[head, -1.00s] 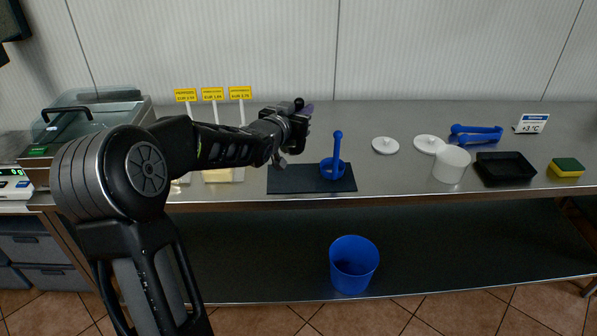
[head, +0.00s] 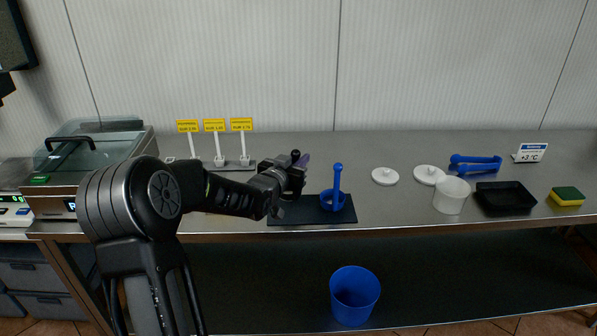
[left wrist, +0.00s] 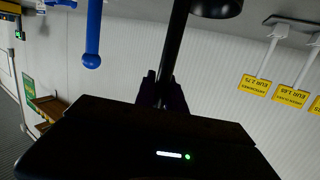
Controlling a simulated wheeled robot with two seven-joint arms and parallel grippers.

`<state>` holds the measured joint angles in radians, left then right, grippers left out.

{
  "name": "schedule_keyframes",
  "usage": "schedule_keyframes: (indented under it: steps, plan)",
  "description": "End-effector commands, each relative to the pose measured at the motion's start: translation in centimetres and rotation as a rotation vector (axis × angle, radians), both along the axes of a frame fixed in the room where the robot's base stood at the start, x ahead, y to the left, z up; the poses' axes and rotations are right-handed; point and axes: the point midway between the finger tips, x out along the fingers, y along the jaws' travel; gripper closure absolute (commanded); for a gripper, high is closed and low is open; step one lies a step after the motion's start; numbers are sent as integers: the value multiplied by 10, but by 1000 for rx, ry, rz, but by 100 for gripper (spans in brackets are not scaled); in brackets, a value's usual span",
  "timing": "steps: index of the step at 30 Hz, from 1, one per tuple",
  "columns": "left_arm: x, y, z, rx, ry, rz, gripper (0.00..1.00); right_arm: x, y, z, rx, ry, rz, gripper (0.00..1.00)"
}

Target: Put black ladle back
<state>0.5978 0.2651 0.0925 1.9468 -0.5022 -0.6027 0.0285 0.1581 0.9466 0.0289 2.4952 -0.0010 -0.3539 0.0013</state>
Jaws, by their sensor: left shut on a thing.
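My left gripper (head: 298,170) is shut on the black ladle (left wrist: 178,45). In the left wrist view its dark handle runs between the fingers, with the round bowl at the top edge. In the head view my gripper hides most of the ladle; a black handle tip shows above the fingers. The gripper is over the left part of a black mat (head: 312,219) on the counter. A blue ladle (head: 337,185) stands handle up on the mat, just right of my gripper. Its handle also shows in the left wrist view (left wrist: 92,40). My right gripper is not in view.
Price signs (head: 214,126) stand behind my left arm. To the right are white lids (head: 385,176), a white tub (head: 451,196), blue tongs (head: 475,163), a black tray (head: 505,197) and a sponge (head: 567,196). A blue bucket (head: 354,295) sits on the lower shelf.

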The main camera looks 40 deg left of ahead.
Motion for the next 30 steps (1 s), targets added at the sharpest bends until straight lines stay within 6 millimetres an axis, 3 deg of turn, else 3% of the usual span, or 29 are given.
schedule_keyframes:
  steps: [6,15,27,28,30]
  plan:
    - [0,0,-2,0,1,0,100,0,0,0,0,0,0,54]
    - [0,0,-36,-2,1,0,100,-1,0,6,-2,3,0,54]
    - [0,0,-41,0,-1,0,100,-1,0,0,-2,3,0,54]
    - [0,0,-40,-1,0,0,84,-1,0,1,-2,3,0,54]
    - [0,0,-40,-1,0,1,78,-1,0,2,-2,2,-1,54]
